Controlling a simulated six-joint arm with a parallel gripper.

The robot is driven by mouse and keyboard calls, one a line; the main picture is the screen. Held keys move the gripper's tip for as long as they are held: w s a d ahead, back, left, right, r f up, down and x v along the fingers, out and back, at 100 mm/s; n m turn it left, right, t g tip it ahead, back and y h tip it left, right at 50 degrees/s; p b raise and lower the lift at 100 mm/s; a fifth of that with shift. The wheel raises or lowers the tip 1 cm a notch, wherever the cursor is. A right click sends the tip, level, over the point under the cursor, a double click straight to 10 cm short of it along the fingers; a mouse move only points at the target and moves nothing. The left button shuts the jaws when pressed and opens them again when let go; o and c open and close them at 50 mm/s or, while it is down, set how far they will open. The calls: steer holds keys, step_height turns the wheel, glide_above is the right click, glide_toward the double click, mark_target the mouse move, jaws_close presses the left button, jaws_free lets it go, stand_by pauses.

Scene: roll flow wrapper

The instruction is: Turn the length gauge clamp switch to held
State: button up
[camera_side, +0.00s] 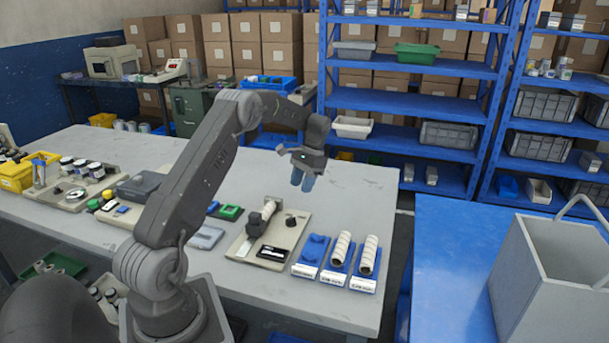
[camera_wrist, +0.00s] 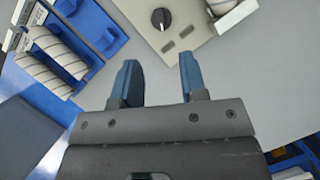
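A round black knob, which looks like the clamp switch (camera_side: 291,221), sits on a beige panel (camera_side: 240,246) on the grey table. In the wrist view the knob (camera_wrist: 161,19) is near the top edge, with a pale pointer mark; its position labels cannot be read. A grey and black device with a pale roll (camera_side: 268,210) stands on the same panel. My gripper (camera_side: 302,182) hangs above the table, behind and above the panel in the side view. In the wrist view its blue fingers (camera_wrist: 158,58) are apart with nothing between them, short of the knob.
Blue holders stand right of the panel, two bearing striped rolls (camera_side: 343,248) and one empty (camera_side: 312,250). A green-topped block (camera_side: 230,212) and a grey box (camera_side: 206,237) lie left. A grey bin (camera_side: 550,275) stands on a blue table.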

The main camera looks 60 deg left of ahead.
steer(key=shift+v, duration=1.4)
steer(key=s+d+r+m+t+y, duration=0.1)
steer(key=s+d+r+t, duration=0.1)
steer(key=d+r, duration=0.7)
steer(key=s+d+r+t+y, duration=0.1)
steer(key=s+d+r+t, duration=0.15)
steer(key=d+r, duration=0.6)
steer(key=s+d+f+m+t, duration=0.1)
steer(key=s+d+t, duration=0.4)
steer(key=s+d, duration=1.1)
steer(key=shift+s+f+m+h, duration=0.4)
steer(key=shift+s+f, duration=0.25)
steer(key=shift+s, duration=0.05)
steer(key=shift+d+t, duration=0.1)
steer(key=shift+t, duration=0.15)
